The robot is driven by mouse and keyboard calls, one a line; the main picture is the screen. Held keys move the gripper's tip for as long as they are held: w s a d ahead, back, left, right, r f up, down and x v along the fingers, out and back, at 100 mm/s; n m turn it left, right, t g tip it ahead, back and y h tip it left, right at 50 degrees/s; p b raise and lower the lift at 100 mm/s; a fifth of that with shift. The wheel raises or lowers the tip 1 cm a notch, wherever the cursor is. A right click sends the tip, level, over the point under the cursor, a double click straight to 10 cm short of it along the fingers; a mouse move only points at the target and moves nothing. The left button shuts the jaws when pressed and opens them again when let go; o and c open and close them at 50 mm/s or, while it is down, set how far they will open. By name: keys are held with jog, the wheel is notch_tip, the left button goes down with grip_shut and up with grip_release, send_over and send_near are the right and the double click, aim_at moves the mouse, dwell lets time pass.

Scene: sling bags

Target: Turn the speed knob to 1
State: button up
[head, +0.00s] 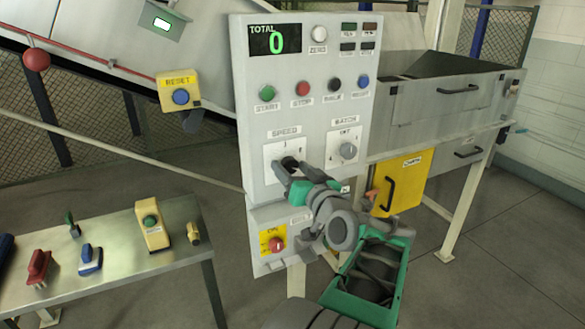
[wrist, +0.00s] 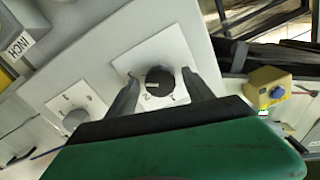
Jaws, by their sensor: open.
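The speed knob is a round black knob (wrist: 160,80) on a white plate (wrist: 148,50), with a pale line across its face. In the wrist view the digits 1 and 2 show just below it; I cannot tell for sure which digit the line points to. My gripper (wrist: 159,77) is open, with one finger on each side of the knob; whether they touch it is unclear. In the head view my gripper (head: 288,172) is at the SPEED plate (head: 274,152) and mostly hides the knob.
A grey BATCH knob (head: 348,151) sits right of the speed plate. Coloured buttons and a TOTAL display (head: 275,40) reading 0 are above; a red knob (head: 276,244) on a yellow plate is below.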

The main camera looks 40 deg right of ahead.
grip_shut()
dwell(0.5)
